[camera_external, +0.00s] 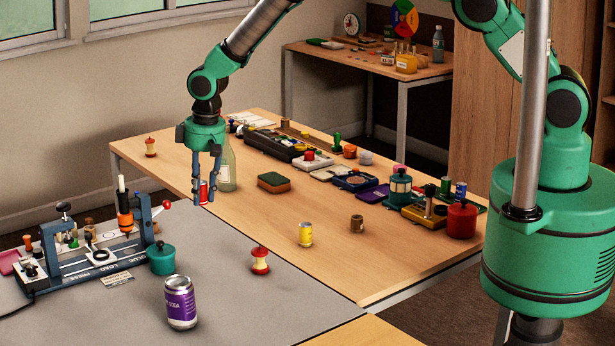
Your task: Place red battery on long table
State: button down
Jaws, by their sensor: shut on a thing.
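A small red battery (204,185) with a pale band is between the fingers of my gripper (205,192). My gripper points straight down and is shut on it. The battery is upright over the left part of the long wooden table (270,215), near the edge beside the grey-topped table. I cannot tell whether its lower end touches the tabletop. A green glass bottle (228,168) stands just right of my gripper, close to it.
A sponge (273,182), a yellow battery (305,234), a brown spool (357,223) and an apple core (151,147) stand on the long table. Several devices line its far side. The grey-topped table (225,290) holds a press rig (95,258), a purple can (180,302) and another apple core (260,260).

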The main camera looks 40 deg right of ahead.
jog(key=s+a+f+n, duration=0.1)
jog(key=s+a, duration=0.2)
jog(key=a, duration=0.4)
jog(key=s+a+f, duration=0.1)
jog(key=s+a, duration=0.2)
jog(key=a, duration=0.3)
jog(key=n, duration=0.2)
send_over(145, 307)
jog(key=f, duration=0.2)
jog(key=shift+s, duration=0.2)
jog(key=shift+f, duration=2.85)
jog(key=shift+f, duration=0.1)
jog(key=shift+f, duration=2.05)
jog(key=shift+f+b, duration=0.15)
jog(key=shift+b, duration=0.25)
